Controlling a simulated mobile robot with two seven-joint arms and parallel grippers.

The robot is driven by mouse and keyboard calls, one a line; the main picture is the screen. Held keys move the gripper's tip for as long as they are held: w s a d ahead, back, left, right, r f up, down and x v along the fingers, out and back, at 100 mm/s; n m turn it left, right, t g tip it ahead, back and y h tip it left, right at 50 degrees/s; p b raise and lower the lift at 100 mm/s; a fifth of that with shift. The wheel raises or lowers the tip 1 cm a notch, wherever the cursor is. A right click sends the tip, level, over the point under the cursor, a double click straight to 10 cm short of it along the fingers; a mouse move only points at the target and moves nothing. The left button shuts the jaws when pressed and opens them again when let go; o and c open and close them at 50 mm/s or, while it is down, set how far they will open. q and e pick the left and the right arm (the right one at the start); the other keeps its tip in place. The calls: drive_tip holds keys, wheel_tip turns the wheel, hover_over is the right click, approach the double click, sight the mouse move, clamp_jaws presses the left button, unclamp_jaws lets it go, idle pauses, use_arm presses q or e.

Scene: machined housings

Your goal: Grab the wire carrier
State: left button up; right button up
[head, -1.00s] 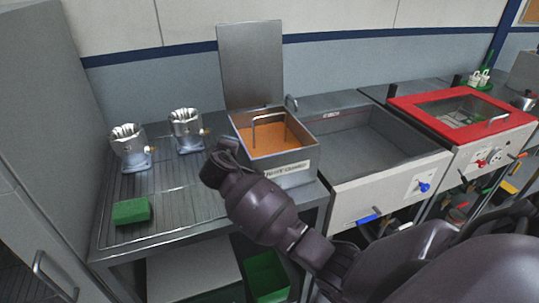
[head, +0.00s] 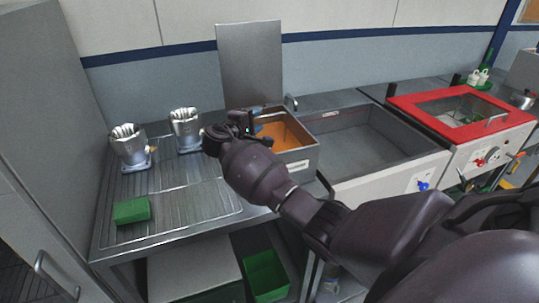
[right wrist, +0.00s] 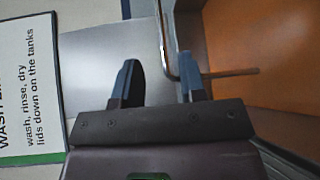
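The wire carrier (right wrist: 164,42) shows in the right wrist view as a bent metal rod, its handle. It runs down between my finger tips, then bends right behind the right-hand finger over the orange inside of the tank. In the head view my right gripper and wrist hide most of it. My right gripper (right wrist: 158,64) is open, its two fingers apart on either side of the rod; I cannot tell whether either touches it. In the head view the right gripper (head: 253,122) is over the left rear part of the wash tank (head: 298,166). My left gripper is not in view.
The tank's raised lid (head: 250,62) stands behind the gripper. Two metal housings (head: 130,147) (head: 186,130) stand on the ribbed drainboard left of it, with a green block (head: 131,210) in front. An empty basin (head: 365,145) and a red-framed cabinet (head: 425,105) are to the right.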

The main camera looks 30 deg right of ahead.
drive_tip(key=shift+p+x, duration=0.45)
drive_tip(key=shift+x, duration=2.25)
drive_tip(key=shift+s+f, duration=0.1)
drive_tip(key=shift+f, duration=0.1)
clamp_jaws()
